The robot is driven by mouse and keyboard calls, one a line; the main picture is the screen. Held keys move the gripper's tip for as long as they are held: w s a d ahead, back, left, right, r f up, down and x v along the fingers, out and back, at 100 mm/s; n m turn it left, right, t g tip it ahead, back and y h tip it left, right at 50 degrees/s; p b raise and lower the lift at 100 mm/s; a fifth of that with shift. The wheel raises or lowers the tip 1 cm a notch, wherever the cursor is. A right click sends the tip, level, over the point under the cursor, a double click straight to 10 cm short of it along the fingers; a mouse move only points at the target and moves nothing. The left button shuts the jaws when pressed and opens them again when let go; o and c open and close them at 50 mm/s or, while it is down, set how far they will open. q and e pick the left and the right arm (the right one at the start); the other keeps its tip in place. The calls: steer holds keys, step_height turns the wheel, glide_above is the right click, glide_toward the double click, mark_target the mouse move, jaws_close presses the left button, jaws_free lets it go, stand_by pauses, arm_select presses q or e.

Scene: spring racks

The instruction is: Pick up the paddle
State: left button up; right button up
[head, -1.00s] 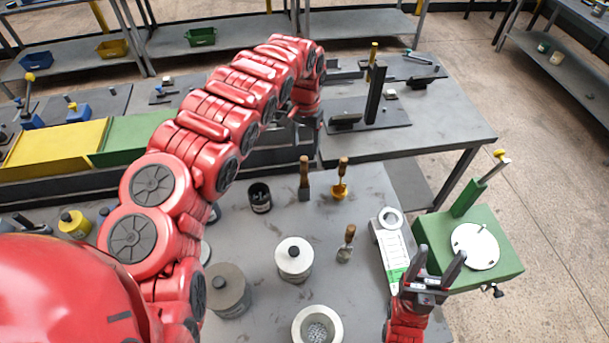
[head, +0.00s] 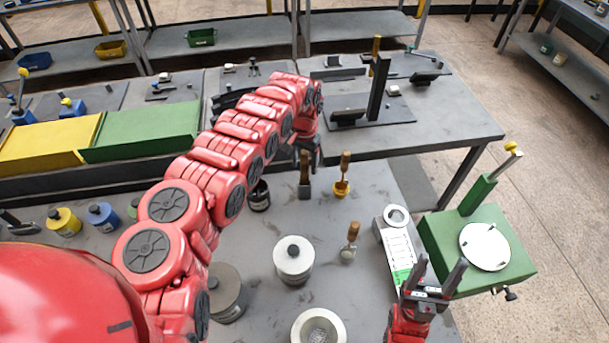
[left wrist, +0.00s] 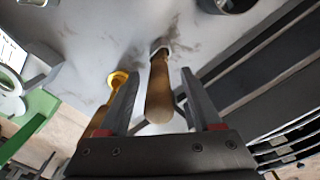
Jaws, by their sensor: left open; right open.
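The paddle, as best I can tell, is the wooden-handled tool with a flat dark lower part (head: 305,178) near the middle of the table. In the left wrist view its wooden handle (left wrist: 160,95) shows between my left fingers, pointing toward the palm; its far end is small and grey. My left gripper (head: 313,157) is just above and behind the handle in the head view, and open in the left wrist view (left wrist: 160,84); I see no finger touching the handle. My right gripper (head: 441,274) is open and empty at the lower right.
A yellow scoop (head: 342,187) stands close right of the paddle, a dark cup (head: 259,196) close left. A smaller wooden-handled tool (head: 351,243), a white-topped canister (head: 293,258) and a bowl (head: 318,328) are nearer. A green stand (head: 478,250) is at right.

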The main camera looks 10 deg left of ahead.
arm_select(q)
steer(key=shift+r, duration=0.1)
steer(key=shift+c, duration=0.2)
steer(key=shift+s, duration=0.1)
steer(key=shift+c, duration=1.2)
jaws_close()
steer(key=shift+r, duration=0.1)
